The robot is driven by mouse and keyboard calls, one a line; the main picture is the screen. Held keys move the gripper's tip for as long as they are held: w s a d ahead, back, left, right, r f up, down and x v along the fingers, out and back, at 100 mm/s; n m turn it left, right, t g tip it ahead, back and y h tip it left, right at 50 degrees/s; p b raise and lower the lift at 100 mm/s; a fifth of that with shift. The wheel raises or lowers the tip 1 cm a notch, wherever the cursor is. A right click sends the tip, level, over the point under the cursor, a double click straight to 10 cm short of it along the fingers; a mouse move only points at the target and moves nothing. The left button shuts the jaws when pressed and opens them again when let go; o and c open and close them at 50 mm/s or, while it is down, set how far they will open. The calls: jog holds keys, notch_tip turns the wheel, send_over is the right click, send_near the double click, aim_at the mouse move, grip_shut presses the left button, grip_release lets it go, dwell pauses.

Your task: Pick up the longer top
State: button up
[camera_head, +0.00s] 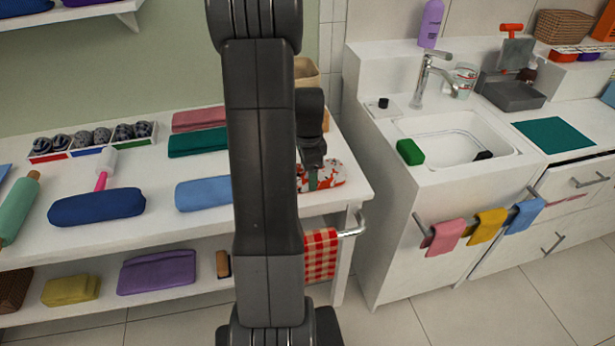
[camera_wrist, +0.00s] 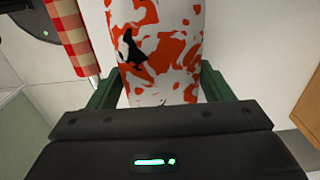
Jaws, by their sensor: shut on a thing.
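My gripper (camera_head: 313,178) is at the right end of the upper shelf, partly hidden behind my arm. Its green fingers are shut on a rolled or folded orange-red and white patterned cloth (camera_head: 332,175). The cloth fills the space between the fingers in the wrist view (camera_wrist: 165,45) and has a small black patch. I cannot tell whether it touches the shelf. Other folded cloths lie on the upper shelf: dark blue (camera_head: 97,207), light blue (camera_head: 203,193), dark green (camera_head: 197,143) and dusky red (camera_head: 199,119). I cannot tell which is the longer top.
The white shelf unit (camera_head: 150,235) has a lower shelf with purple (camera_head: 157,271) and yellow (camera_head: 70,290) cloths. A red checked towel (camera_head: 320,255) hangs on a rail at its right end. A sink cabinet (camera_head: 400,230) stands to the right, with floor between.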

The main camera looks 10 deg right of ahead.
jog(key=shift+o, duration=1)
jog(key=shift+c, duration=1)
jog(key=shift+r+p, duration=2.6)
jog(key=shift+r, duration=0.95)
